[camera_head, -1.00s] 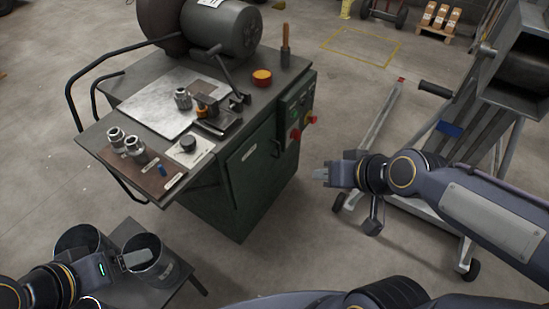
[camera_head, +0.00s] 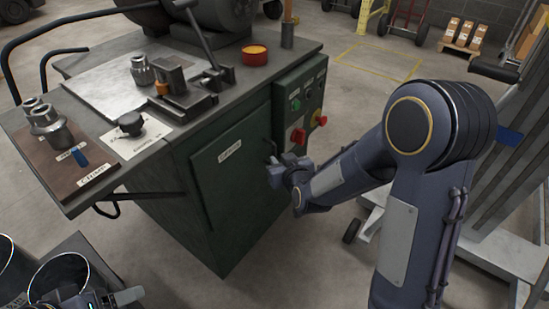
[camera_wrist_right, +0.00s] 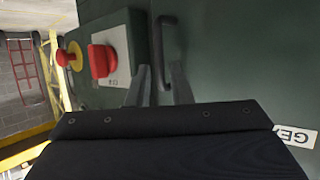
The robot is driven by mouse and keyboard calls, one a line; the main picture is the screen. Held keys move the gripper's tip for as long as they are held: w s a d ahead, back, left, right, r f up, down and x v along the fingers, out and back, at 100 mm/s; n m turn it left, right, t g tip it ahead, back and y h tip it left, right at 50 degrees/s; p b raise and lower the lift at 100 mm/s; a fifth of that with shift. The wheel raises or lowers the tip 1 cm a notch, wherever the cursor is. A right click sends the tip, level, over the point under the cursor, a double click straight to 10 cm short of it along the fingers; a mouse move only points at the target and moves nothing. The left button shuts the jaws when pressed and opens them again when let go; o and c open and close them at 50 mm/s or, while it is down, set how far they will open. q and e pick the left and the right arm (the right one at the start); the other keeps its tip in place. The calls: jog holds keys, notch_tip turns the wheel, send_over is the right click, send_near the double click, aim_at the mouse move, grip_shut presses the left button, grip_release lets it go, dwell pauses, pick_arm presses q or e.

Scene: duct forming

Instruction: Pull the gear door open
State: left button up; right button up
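The gear door (camera_head: 232,185) is a dark green panel with a white label on the front of the machine cabinet, and it looks closed. Its dark bar handle (camera_wrist_right: 164,45) is near the door's edge on the red-knob side. My right gripper (camera_head: 272,170) is at the handle in the head view. In the wrist view its two fingers (camera_wrist_right: 161,72) are apart, with the lower part of the handle appearing between them; contact cannot be told. My left gripper (camera_head: 125,297) is partly in view at the bottom left, by the metal cylinders; its opening is unclear.
A control panel (camera_head: 304,100) with red knobs (camera_head: 298,137) projects beside the door handle. The machine top (camera_head: 95,85) holds tools and metal parts. A wheeled grey stand (camera_head: 500,225) is at the right. Bare floor lies before the cabinet.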

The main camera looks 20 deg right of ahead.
aim_at(275, 155)
jog(key=b+x, duration=0.1)
jog(key=x, duration=0.4)
jog(key=shift+w+f, duration=0.15)
grip_shut()
